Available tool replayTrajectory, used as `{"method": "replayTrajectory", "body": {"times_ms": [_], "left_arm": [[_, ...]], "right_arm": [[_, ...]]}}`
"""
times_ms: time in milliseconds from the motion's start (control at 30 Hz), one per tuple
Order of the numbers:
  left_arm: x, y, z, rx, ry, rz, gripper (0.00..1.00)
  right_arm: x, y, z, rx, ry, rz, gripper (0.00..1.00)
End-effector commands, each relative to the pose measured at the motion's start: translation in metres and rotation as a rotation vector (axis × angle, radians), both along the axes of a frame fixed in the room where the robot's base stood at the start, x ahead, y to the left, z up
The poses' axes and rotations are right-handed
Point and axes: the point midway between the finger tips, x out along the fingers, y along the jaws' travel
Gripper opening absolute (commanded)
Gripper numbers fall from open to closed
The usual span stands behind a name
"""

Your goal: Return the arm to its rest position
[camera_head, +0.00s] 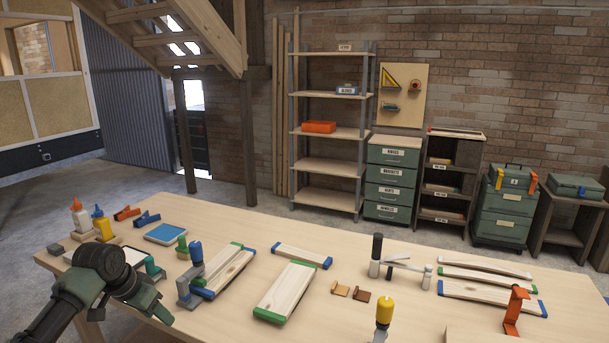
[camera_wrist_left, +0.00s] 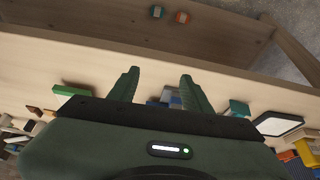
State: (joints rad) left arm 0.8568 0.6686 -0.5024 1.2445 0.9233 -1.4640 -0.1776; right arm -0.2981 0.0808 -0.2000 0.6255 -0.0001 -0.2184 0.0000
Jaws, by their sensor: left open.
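My left arm (camera_head: 62,308) comes in from the lower left over the table's near left part. My left gripper (camera_head: 150,299) is dark green and points right and downward. In the left wrist view the gripper (camera_wrist_left: 158,82) shows two separate fingers with nothing held between them. Its fingers hang near the table's front edge, apart from the clamp and boards to their right. My right arm and gripper are not in view.
The wooden table (camera_head: 225,318) carries green-ended boards (camera_head: 287,293), a blue-topped clamp (camera_head: 192,275), a blue tray (camera_head: 166,233) and glue bottles (camera_head: 80,215). A yellow-handled tool (camera_head: 383,315) stands at the front. Shelves (camera_head: 328,165) and drawers (camera_head: 391,180) stand behind.

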Motion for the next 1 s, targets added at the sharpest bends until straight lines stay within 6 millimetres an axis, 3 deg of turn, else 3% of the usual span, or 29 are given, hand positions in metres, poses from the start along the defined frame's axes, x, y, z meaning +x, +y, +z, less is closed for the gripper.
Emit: {"method": "replayTrajectory", "body": {"times_ms": [167,367,467,533,700,767,900,1000], "left_arm": [[-0.002,-0.001,-0.045,-0.001,0.009,0.036,0.49],[-0.013,-0.003,-0.114,0.003,0.023,0.091,0.49],[-0.027,-0.005,-0.161,0.01,0.034,0.122,0.49],[-0.043,-0.007,-0.203,0.02,0.047,0.146,0.49],[-0.11,-0.014,-0.314,0.053,0.083,0.199,0.49],[-0.139,-0.017,-0.35,0.068,0.096,0.21,0.49],[-0.218,-0.03,-0.422,0.097,0.133,0.221,0.49],[-0.281,-0.041,-0.465,0.113,0.16,0.217,0.49]], "right_arm": [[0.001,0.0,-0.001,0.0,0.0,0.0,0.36],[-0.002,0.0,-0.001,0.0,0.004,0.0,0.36],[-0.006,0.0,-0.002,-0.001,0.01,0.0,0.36],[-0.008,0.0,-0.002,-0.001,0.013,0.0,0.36],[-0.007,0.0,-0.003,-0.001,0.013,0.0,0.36],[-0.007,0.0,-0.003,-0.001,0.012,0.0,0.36],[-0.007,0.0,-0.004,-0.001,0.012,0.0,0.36],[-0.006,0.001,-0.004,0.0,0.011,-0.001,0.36]]}}
